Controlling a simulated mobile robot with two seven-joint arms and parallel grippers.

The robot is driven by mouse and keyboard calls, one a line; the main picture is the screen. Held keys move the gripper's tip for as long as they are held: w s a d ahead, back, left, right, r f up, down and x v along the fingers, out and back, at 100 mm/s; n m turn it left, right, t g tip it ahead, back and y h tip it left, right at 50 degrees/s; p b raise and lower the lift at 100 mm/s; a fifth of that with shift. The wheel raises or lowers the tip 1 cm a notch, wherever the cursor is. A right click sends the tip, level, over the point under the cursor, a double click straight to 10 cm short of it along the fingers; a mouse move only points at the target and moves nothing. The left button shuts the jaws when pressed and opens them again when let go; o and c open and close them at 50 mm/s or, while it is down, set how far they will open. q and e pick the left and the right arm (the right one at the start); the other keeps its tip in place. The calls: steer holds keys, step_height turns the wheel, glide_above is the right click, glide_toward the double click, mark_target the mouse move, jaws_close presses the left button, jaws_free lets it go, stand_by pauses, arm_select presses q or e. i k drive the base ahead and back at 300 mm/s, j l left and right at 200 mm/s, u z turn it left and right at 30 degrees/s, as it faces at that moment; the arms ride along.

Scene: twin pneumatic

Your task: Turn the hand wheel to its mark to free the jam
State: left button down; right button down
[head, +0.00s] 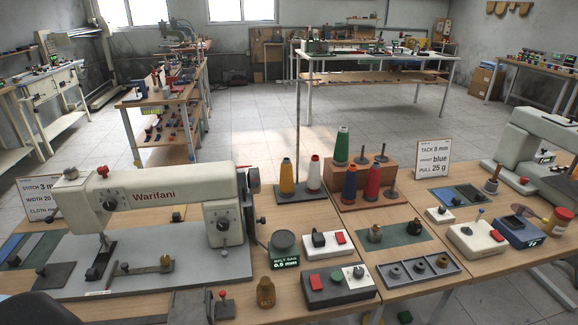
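The cream sewing machine (150,196) lettered "Warifani" stands on its grey bed plate (190,268) at the left of the near table. The dark hand wheel (254,181) is at the right end of the machine's arm, seen nearly edge-on. A small reddish spot shows near its top; I cannot tell whether it is the mark. The needle area (102,255) is at the left end, too small to show a jam. Neither of my grippers can be made out in the head view.
Thread cones, including a yellow one (287,176), stand close right of the wheel. A round gauge (283,242) and button boxes (327,244) lie in front. A second machine (535,140) stands at the far right. The floor behind is mostly open.

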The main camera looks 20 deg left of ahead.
mark_target(254, 179)
steer(key=i+l, duration=0.2)
steer(key=l, duration=0.2)
steer(key=i+l, duration=0.2)
steer(key=l, duration=0.15)
steer(key=i+l, duration=0.2)
steer(key=l, duration=0.2)
steer(key=u, duration=1.65)
